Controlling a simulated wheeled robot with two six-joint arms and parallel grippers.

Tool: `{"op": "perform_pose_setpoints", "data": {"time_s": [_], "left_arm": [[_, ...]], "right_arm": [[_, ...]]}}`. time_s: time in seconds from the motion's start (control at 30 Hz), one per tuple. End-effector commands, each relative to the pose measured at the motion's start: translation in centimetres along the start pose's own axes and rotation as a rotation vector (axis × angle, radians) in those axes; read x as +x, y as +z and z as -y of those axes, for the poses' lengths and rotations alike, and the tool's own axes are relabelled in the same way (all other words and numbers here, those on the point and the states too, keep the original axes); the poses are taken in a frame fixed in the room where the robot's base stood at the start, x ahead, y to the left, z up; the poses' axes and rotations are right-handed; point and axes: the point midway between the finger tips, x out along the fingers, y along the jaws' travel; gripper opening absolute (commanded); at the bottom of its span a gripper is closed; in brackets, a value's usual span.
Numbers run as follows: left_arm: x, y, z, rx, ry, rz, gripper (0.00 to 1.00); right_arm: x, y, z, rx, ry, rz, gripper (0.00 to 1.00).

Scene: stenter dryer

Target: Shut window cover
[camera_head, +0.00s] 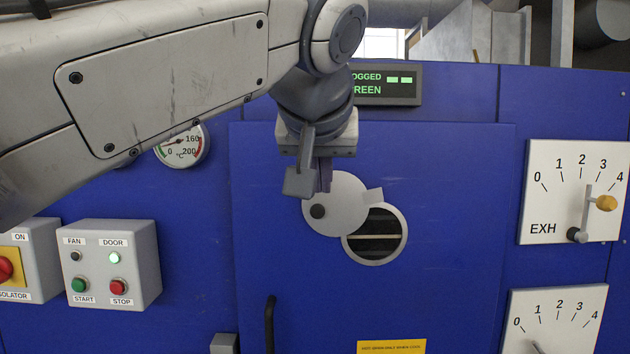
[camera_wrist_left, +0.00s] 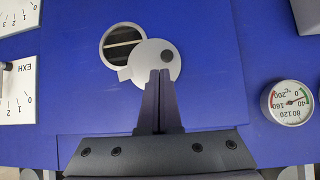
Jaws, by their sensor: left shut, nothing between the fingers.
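The window cover (camera_head: 341,199) is a round grey plate on the blue door, with a dark pivot knob at its left and a small tab at its right. It sits up and left of the round window (camera_head: 376,236) and overlaps only the window's edge. Most of the dark glass shows. In the left wrist view the cover (camera_wrist_left: 150,63) lies beside the window (camera_wrist_left: 122,44). My left gripper (camera_head: 323,188) is shut and empty, its tips in front of the cover's upper left part. Its fingers (camera_wrist_left: 160,74) overlap the cover's edge there; I cannot tell whether they touch.
The blue door panel (camera_head: 450,200) is mostly flat and clear. A dark handle (camera_head: 270,325) stands out below left. The EXH dial (camera_head: 572,190) with its lever is at right. A button box (camera_head: 110,262) and a gauge (camera_head: 182,146) are at left.

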Motion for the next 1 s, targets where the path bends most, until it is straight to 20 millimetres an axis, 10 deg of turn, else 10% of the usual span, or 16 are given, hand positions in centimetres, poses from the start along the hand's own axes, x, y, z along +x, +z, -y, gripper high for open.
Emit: {"op": "perform_pose_setpoints", "data": {"time_s": [0.27, 1.0], "left_arm": [[-2.8, -4.4, 1.5, -0.113, -0.028, -0.094, 0.00], [9.1, -3.2, 1.6, -0.111, -0.026, -0.093, 0.00]], "right_arm": [[-0.9, -0.1, 0.1, 0.000, 0.000, 0.000, 0.50], [-2.8, -0.1, 0.2, 0.001, 0.000, 0.000, 0.50]]}}
